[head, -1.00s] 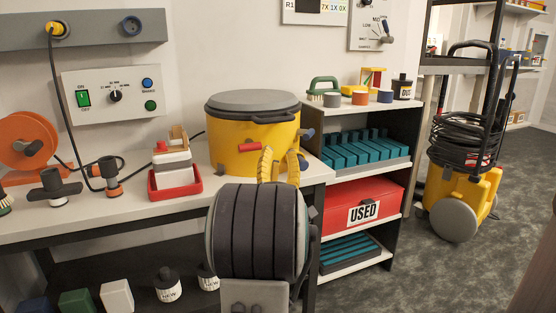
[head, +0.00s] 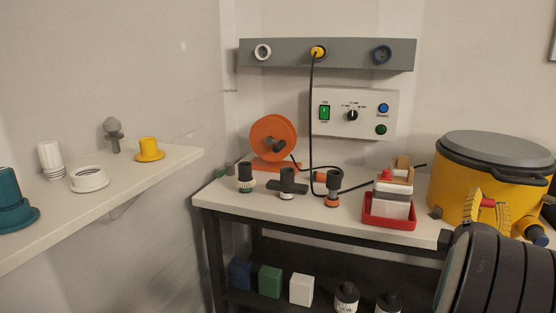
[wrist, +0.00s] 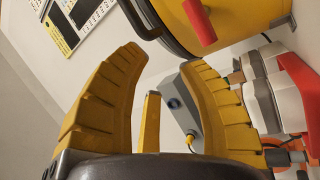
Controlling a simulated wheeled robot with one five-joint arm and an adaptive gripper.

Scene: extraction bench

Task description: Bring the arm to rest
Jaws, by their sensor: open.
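My gripper (head: 489,210) shows at the lower right of the head view, in front of a yellow drum (head: 450,192) with a grey lid. Its two yellow ridged fingers stand up and apart, with nothing held between them. In the wrist view my gripper (wrist: 160,62) is open, its curved fingers wide apart. The drum (wrist: 240,20) shows at the top there, its red handle (wrist: 200,22) beyond the fingertips. I cannot tell how far the fingers are from the drum. My dark rounded arm link hides part of the bench's right side.
The bench (head: 285,215) holds an orange reel (head: 273,138), several dark-topped fittings and a red tray (head: 390,222) with a stacked block. A left shelf (head: 120,185) holds several small parts. A control box (head: 355,114) hangs on the wall.

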